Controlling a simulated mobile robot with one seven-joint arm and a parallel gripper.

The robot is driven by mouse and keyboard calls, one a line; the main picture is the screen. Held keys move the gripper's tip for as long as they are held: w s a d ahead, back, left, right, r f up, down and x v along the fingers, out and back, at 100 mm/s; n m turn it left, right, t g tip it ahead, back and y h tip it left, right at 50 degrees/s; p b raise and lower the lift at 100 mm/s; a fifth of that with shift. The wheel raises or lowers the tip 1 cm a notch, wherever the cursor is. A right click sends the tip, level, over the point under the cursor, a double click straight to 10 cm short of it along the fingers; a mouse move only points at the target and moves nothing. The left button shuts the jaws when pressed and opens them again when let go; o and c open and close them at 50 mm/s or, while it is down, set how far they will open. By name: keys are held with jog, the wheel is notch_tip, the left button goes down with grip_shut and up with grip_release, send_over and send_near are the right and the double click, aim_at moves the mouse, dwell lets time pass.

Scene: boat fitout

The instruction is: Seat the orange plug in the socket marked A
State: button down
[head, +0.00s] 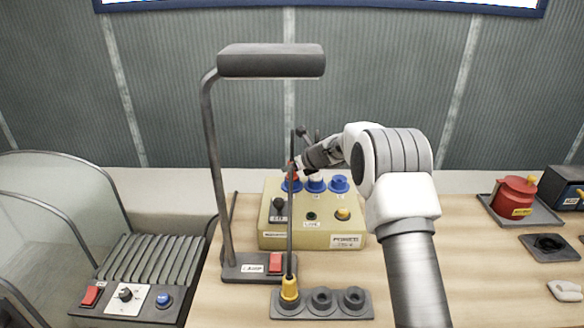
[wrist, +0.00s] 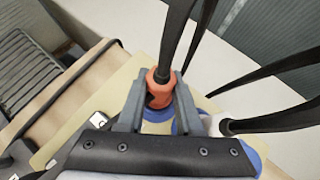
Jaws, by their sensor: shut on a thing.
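My gripper (head: 298,169) is shut on the orange plug (wrist: 158,86), with one finger on each side of it; a dark cable rises from its top. In the head view the orange plug (head: 290,170) is at the left one of three blue sockets (head: 291,186) on the yellow box. In the wrist view a blue rim (wrist: 157,115) shows just below the plug. I cannot tell whether the plug is inside the socket or just above it. The sockets' letters are too small to read.
The yellow box (head: 290,240) has a black knob and a yellow button on its front. A lamp (head: 270,62) on a bent post stands left of it. A yellow plug (head: 289,289) with an upright cable sits in the grey three-hole holder (head: 335,312) in front. A red pot (head: 515,195) stands far right.

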jog(key=c, duration=0.5)
grip_release()
jog(key=v, duration=1.7)
jog(key=shift+r, duration=0.25)
jog(key=shift+d, duration=0.1)
